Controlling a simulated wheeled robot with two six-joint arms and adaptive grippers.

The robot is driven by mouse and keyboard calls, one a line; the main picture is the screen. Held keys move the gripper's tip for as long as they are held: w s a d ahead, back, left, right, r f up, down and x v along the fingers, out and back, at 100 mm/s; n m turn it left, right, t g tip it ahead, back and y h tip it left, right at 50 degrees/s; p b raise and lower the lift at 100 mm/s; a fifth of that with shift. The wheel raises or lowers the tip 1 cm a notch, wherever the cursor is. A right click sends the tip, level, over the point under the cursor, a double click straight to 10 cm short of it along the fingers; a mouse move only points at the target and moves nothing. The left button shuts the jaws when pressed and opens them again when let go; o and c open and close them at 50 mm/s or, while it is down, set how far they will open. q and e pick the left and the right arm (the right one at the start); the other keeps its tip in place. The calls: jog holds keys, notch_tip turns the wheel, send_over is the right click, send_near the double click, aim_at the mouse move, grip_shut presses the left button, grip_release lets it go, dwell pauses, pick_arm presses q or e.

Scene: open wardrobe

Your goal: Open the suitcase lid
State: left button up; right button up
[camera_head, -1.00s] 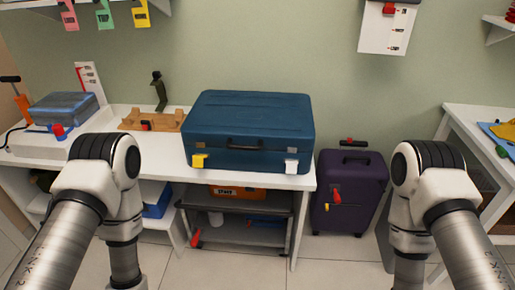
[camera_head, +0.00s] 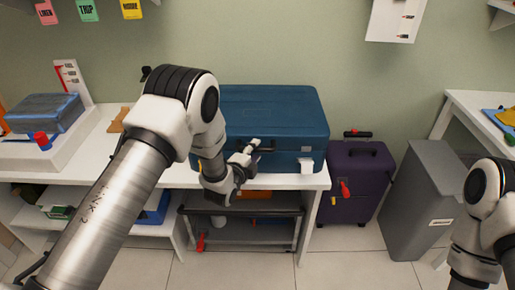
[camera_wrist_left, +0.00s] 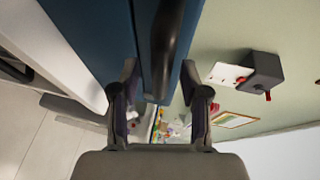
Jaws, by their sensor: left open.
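The blue suitcase (camera_head: 278,110) lies flat on the white table with its lid shut. A white tag or latch (camera_head: 306,165) hangs at its front right. My left gripper (camera_head: 246,158) is at the middle of the suitcase front, and my left arm covers the suitcase's left part. In the left wrist view my left gripper (camera_wrist_left: 160,85) is open, its fingers on either side of the suitcase front (camera_wrist_left: 115,35) and dark handle (camera_wrist_left: 165,45). I cannot tell whether they touch. My right arm shows at the right edge, but its gripper is out of view.
The white table (camera_head: 315,181) has a shelf and rail below. A purple suitcase (camera_head: 355,185) and a grey bin (camera_head: 425,195) stand on the floor to the right. A blue wrapped box (camera_head: 45,113) is at the table's left.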

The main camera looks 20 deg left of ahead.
pick_arm(q)
jog(key=shift+x, duration=0.75)
grip_shut()
jog(key=shift+r, duration=0.15)
